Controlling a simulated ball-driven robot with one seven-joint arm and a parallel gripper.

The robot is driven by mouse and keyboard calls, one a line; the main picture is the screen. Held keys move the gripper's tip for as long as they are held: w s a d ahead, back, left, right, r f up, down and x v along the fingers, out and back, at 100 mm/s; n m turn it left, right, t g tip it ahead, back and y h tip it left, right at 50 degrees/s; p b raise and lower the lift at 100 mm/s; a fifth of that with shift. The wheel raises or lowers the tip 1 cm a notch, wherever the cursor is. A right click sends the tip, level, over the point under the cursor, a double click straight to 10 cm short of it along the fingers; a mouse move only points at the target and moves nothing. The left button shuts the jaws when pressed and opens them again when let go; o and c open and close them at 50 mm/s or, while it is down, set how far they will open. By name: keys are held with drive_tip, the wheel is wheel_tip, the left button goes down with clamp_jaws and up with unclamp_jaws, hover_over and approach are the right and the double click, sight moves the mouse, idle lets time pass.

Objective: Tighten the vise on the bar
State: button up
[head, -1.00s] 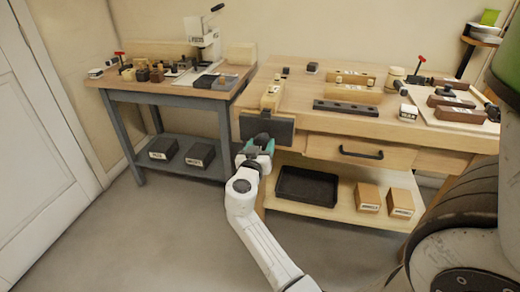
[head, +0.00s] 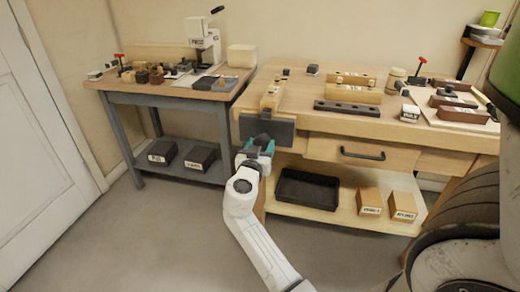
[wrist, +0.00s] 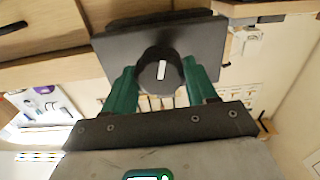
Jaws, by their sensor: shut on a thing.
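The vise (head: 267,130) is on the front left of the wooden bench, with a dark flat front jaw. In the wrist view the jaw plate (wrist: 205,45) fills the top middle. A round black knob with a white mark, the vise handle (wrist: 160,72), stands out from the plate. My gripper (head: 259,147) is in front of the vise, its green fingers on either side of the knob, shut on it; it also shows in the wrist view (wrist: 160,90). A light wooden bar (head: 271,97) lies at the top of the vise; whether the jaws touch it cannot be told.
The bench top holds a dark block with holes (head: 347,108), wooden blocks and a mallet-like tool. Below are a drawer with a handle (head: 362,154), a black tray (head: 308,189) and two boxes. A second bench (head: 165,88) stands at left. Open floor lies in front.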

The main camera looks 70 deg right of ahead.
drive_tip(key=shift+f+m+b, duration=0.15)
drive_tip(key=shift+m+b, duration=0.15)
drive_tip(key=shift+b, duration=0.4)
drive_tip(key=shift+m+b, duration=1.4)
drive_tip(key=shift+b, duration=1.15)
drive_tip(key=o, duration=0.9)
drive_tip(key=a+b, duration=0.1)
drive_tip(key=a, duration=0.6)
drive_tip(key=shift+s+b, duration=0.25)
drive_tip(key=shift+b, duration=0.15)
